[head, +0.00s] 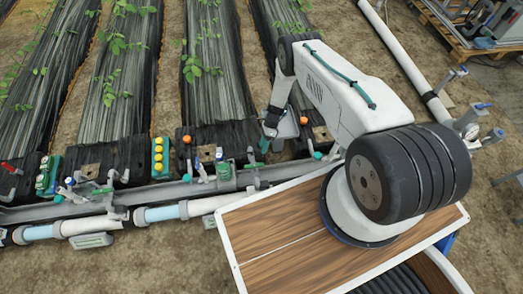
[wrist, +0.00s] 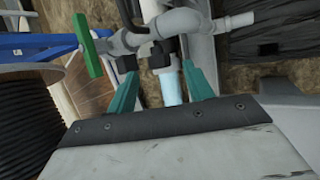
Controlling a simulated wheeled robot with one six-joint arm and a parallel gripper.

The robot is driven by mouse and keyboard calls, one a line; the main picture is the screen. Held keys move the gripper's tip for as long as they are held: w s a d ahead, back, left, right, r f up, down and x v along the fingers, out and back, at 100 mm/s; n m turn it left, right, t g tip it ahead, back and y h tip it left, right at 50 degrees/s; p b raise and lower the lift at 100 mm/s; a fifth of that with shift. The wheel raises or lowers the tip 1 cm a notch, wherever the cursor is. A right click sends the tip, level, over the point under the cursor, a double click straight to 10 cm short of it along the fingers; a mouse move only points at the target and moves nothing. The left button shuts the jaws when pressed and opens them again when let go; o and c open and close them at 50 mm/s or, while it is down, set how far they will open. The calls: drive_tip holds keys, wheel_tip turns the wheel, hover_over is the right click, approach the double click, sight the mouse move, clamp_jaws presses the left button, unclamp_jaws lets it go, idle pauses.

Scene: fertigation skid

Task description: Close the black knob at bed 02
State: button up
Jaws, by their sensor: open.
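My gripper (head: 268,138) is low over the near end of the planted beds in the head view, at the pipework. In the wrist view my gripper (wrist: 150,62) has two teal fingers with dark tips, spread apart among grey pipe fittings. A dark piece (wrist: 162,56) shows close to the right fingertip; I cannot tell whether it is the black knob or part of the finger. A clear bluish pipe (wrist: 170,88) runs between the fingers. No bed number is legible, and my arm hides part of the pipework in the head view.
Orange knobs (head: 187,139) and a green box with yellow buttons (head: 157,156) stand along the bed ends. A grey rail (head: 150,192) and white pipe (head: 205,205) run across. A green handle (wrist: 92,45) is left of my fingers. Bare soil lies in front.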

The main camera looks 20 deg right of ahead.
drive_tip(key=shift+v, duration=2.05)
drive_tip(key=shift+w+r, duration=0.1)
